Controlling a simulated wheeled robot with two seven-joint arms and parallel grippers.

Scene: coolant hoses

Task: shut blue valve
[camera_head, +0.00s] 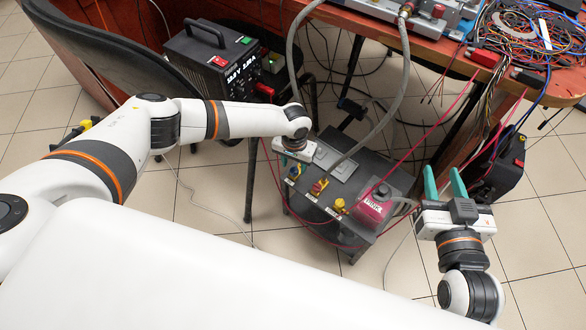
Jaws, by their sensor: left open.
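The blue valve (293,173) is the leftmost of three small valves along the front edge of a grey cart. A red valve (319,187) and a yellow valve (340,205) are to its right. My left gripper (293,158) is just above and behind the blue valve, pointing down at the cart. Its fingers are mostly hidden by its own body, and I cannot tell whether they touch the valve. My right gripper (444,180) is open and empty, its teal fingers apart, to the right of the cart.
Grey hoses (393,100) run from the cart to a machine on the red-brown table (440,50). A pink-red container (375,207) stands on the cart's right. A power supply (213,65) is behind my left arm. Thin red cables hang around the cart.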

